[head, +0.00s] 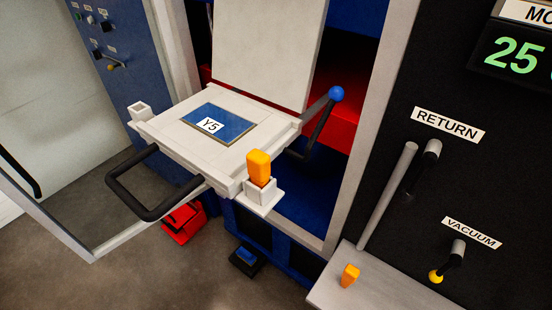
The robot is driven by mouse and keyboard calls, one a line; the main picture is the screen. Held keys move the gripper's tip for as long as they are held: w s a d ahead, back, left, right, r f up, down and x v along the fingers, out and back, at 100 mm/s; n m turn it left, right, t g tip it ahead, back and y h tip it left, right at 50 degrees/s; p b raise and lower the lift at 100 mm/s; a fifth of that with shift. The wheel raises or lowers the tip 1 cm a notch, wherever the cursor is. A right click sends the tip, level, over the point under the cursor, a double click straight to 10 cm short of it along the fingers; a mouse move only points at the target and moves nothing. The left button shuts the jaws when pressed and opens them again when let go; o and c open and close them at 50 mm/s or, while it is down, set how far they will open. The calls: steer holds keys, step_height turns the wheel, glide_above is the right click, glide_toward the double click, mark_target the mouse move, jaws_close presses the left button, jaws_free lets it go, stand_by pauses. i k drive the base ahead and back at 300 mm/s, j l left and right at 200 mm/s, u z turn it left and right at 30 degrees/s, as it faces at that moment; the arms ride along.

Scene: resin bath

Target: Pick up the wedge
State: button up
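A small orange wedge-like piece (349,275) stands on the grey ledge at the lower right, below the black panel. A second, larger orange piece (259,168) stands upright in a white square socket (261,191) at the front right corner of the white platform. I cannot tell for sure which of the two is the wedge. My gripper is not in view.
The white platform (165,130) carries a blue plate (220,124) marked Y5. A black handle (150,213) juts from its front. An empty white socket (141,113) is at its left. A blue-knobbed lever (322,120) and the RETURN and VACUUM levers stick out nearby. The ledge (385,290) is otherwise clear.

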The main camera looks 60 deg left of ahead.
mark_target(258, 162)
steer(key=u, duration=1.45)
